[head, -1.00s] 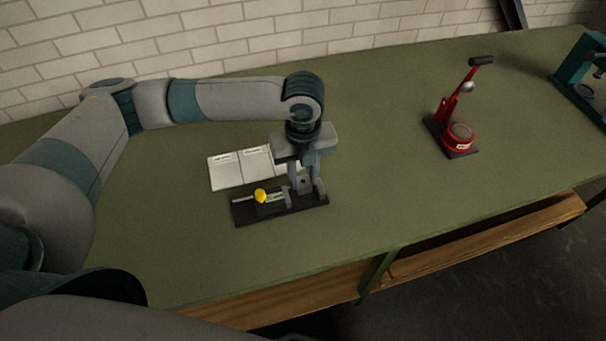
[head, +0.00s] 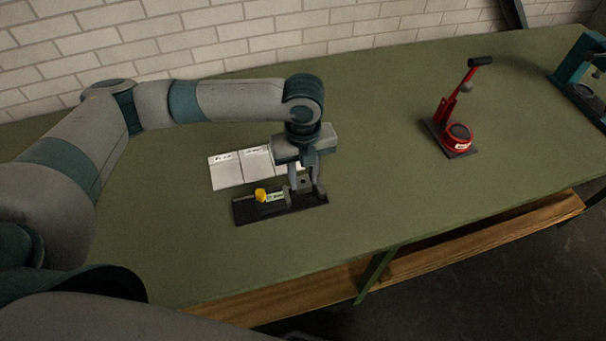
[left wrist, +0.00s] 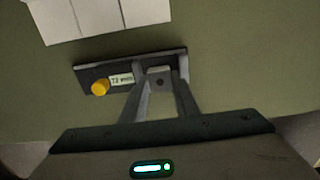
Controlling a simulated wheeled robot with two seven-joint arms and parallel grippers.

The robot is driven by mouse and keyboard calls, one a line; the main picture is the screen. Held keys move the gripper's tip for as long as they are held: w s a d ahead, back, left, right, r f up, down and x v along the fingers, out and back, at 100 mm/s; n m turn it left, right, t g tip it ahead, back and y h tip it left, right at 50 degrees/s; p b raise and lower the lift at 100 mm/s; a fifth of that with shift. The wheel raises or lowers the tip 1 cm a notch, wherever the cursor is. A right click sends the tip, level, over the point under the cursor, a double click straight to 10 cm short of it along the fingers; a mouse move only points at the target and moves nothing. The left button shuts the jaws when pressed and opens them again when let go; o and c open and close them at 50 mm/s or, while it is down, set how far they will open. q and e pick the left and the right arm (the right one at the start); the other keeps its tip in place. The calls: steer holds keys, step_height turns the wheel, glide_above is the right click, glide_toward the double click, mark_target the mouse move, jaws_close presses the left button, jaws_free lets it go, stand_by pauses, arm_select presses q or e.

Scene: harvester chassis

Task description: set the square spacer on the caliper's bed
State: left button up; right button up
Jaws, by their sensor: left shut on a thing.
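The caliper (head: 245,213) is a dark flat bed with a yellow knob (head: 261,195) and a small label, lying on the green bench. It also shows in the left wrist view (left wrist: 92,73). My left gripper (head: 305,192) points down over the right end of the bed. It is shut on the square spacer (left wrist: 158,77), a grey block with a dark hole, seen between the fingers in the left wrist view. The fingers partly hide the spacer and bed in the head view. I cannot tell whether the spacer touches the bed. My right gripper is out of view.
White cards (head: 227,171) lie just behind the caliper. A red lever press (head: 458,139) stands at the right, and a teal device (head: 577,62) at the far right. A brick wall (head: 250,35) backs the bench. The bench between caliper and press is clear.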

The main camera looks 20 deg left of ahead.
mark_target(303, 181)
arm_select(q)
steer(key=shift+p, duration=1.2)
stand_by(1.4)
steer(key=shift+f, duration=0.95)
stand_by(0.4)
steer(key=shift+p, duration=0.55)
stand_by(1.3)
steer(key=shift+f, duration=0.75)
stand_by(0.5)
steer(key=o, duration=1.2)
steer(key=shift+c, duration=0.2)
